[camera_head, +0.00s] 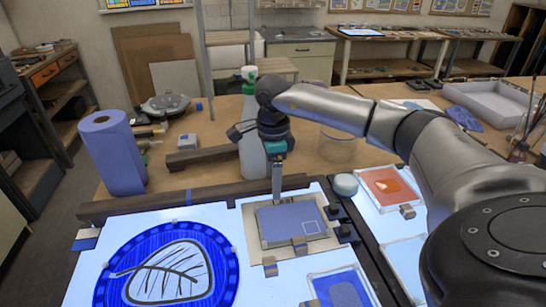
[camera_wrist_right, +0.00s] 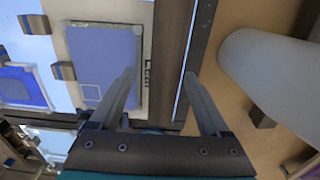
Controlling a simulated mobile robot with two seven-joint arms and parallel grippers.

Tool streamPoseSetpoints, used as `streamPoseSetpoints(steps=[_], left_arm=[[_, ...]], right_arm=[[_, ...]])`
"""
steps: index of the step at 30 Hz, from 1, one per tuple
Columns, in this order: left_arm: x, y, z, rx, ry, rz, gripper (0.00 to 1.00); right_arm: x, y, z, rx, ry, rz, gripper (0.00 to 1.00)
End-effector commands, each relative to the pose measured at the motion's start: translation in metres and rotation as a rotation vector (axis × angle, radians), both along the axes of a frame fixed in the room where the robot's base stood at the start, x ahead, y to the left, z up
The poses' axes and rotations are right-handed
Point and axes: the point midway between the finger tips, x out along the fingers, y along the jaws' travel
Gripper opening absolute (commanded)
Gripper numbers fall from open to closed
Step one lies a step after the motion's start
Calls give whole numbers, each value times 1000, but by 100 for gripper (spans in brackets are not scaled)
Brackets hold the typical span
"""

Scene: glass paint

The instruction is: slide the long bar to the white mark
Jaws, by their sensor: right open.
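The long bar (camera_head: 190,200) is dark and lies along the far edge of the lit table. It also shows in the right wrist view (camera_wrist_right: 173,40), running between my fingers. My right gripper (camera_head: 277,192) is open and points down at the bar near its right end. In the right wrist view the gripper (camera_wrist_right: 160,74) has one finger on each side of the bar, with gaps. A small white square outline (camera_head: 312,228) shows on a blue panel (camera_head: 283,228); I cannot tell if it is the white mark. My left gripper is not in view.
A white spray bottle (camera_head: 251,150) stands close behind the bar. A shorter dark block (camera_head: 204,158) and a blue paper roll (camera_head: 112,152) stand behind to the left. A round blue piece with a leaf design (camera_head: 165,272) and small clips (camera_head: 300,246) are on the lit table.

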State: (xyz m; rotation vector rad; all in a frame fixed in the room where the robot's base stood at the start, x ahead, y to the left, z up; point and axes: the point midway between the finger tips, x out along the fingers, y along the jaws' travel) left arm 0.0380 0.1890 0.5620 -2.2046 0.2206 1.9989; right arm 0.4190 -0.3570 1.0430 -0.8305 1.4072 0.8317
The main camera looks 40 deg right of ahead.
Motion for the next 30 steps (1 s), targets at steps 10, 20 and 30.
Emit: streamPoseSetpoints(steps=[10, 20, 30], left_arm=[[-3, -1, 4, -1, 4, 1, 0], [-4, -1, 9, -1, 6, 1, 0], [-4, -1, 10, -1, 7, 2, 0]], right_arm=[[2, 0, 77, 0, -9, -1, 80], [1, 0, 136, 1, -5, -1, 80], [1, 0, 146, 0, -1, 0, 80]])
